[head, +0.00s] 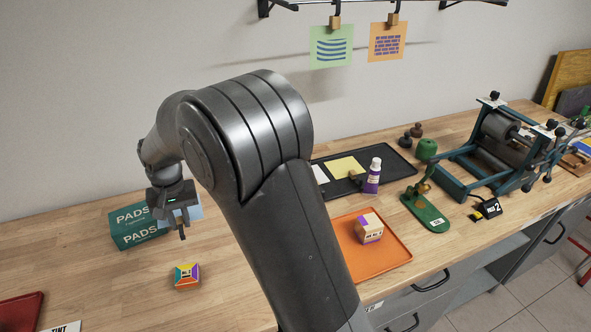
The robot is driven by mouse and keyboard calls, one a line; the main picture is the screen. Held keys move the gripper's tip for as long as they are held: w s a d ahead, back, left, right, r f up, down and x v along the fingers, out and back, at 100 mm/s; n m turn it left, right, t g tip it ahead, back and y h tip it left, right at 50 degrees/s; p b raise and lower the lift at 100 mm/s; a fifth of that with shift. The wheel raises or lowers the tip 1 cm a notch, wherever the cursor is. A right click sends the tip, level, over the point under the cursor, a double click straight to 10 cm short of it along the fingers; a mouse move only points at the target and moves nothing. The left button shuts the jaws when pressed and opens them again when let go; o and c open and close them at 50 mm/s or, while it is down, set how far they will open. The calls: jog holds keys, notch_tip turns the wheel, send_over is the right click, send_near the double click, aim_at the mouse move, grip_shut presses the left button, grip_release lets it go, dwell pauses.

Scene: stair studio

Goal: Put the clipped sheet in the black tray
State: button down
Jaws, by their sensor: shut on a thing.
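My gripper (182,233) is at the left, above the wooden bench, in front of the green PADS box. It is shut on a pale blue sheet (195,208), which shows only partly beside the fingers; its clip is hard to make out. The black tray (396,163) lies on the bench against the wall, right of my arm and well away from the gripper. A yellow sheet (347,167) and part of a white sheet (320,173) lie in it, with a small brown clip at the yellow sheet's edge. My arm hides the tray's left end.
A purple bottle (371,182) stands at the tray's front edge. An orange tray (393,252) holding a box is in front. The PADS box (131,226) and a colourful block (187,276) are near the gripper. A press (497,150) stands right. Green and orange sheets hang above.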

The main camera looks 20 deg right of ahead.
jog(key=w+d, duration=0.3)
jog(key=d, duration=1.2)
jog(key=w+d+m, duration=0.1)
jog(key=w+d, duration=0.2)
jog(key=d, duration=1.2)
jog(key=w+d, duration=0.3)
jog(key=d, duration=1.2)
jog(key=s+d+r, duration=0.1)
jog(key=s+d, duration=0.2)
jog(key=d, duration=0.7)
jog(key=s+d+r+n, duration=0.1)
jog(key=s+d, duration=0.3)
jog(key=d, duration=0.6)
jog(key=s+d+r, duration=0.1)
jog(key=s+d, duration=0.2)
jog(key=d, duration=0.7)
send_over(386, 167)
notch_tip(386, 167, down, 6)
jog(key=shift+s+d+f, duration=0.1)
jog(key=shift+d+f, duration=0.05)
jog(key=shift+f, duration=2)
